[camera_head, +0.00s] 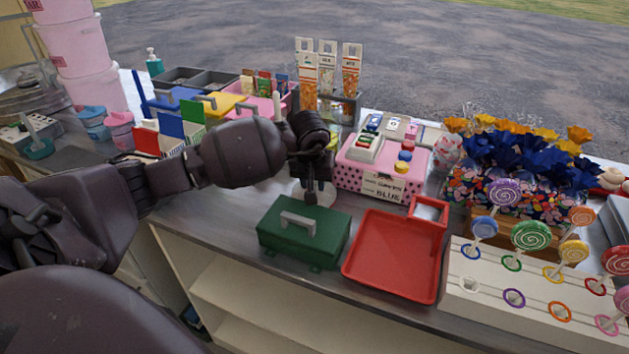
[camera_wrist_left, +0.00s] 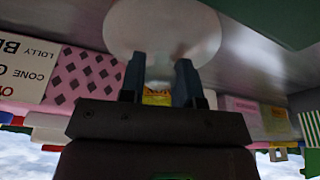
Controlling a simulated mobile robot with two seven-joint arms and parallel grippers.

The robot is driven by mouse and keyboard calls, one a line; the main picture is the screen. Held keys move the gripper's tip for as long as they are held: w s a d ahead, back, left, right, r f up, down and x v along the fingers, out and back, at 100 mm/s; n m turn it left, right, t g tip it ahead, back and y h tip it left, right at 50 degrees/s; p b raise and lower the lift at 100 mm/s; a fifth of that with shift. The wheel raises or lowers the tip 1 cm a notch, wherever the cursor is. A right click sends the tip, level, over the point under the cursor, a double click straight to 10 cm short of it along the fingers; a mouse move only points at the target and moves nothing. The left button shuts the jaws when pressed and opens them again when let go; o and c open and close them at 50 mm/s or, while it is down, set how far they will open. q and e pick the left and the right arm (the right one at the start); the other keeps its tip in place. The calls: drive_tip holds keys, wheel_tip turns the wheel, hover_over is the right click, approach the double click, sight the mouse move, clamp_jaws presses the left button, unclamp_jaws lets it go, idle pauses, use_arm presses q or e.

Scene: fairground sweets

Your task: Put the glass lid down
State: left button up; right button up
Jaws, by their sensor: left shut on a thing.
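The glass lid (camera_head: 326,194) is a pale, see-through disc just under my left gripper (camera_head: 311,198), above the grey counter behind the green box. In the left wrist view the lid (camera_wrist_left: 165,22) is a round whitish disc at the fingertips of my left gripper (camera_wrist_left: 160,72). The fingers are shut on the lid; the exact grip point is hard to see. Whether the lid touches the counter cannot be told. My right gripper is not in view.
A green box with a handle (camera_head: 304,236) and a red tray (camera_head: 393,262) stand in front. A pink dotted box (camera_head: 350,176) is close on the right. A lollipop stand (camera_head: 475,292) is at far right. Bare counter (camera_head: 215,222) shows left of the green box.

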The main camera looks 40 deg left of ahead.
use_arm(q)
drive_tip(key=o, duration=0.5)
drive_tip(key=shift+f, duration=0.15)
drive_tip(key=o, duration=0.4)
drive_tip(key=shift+o, duration=0.2)
drive_tip(key=shift+r, duration=0.65)
drive_tip(key=p+v, duration=0.1)
drive_tip(key=v, duration=1)
drive_tip(key=shift+s, duration=0.15)
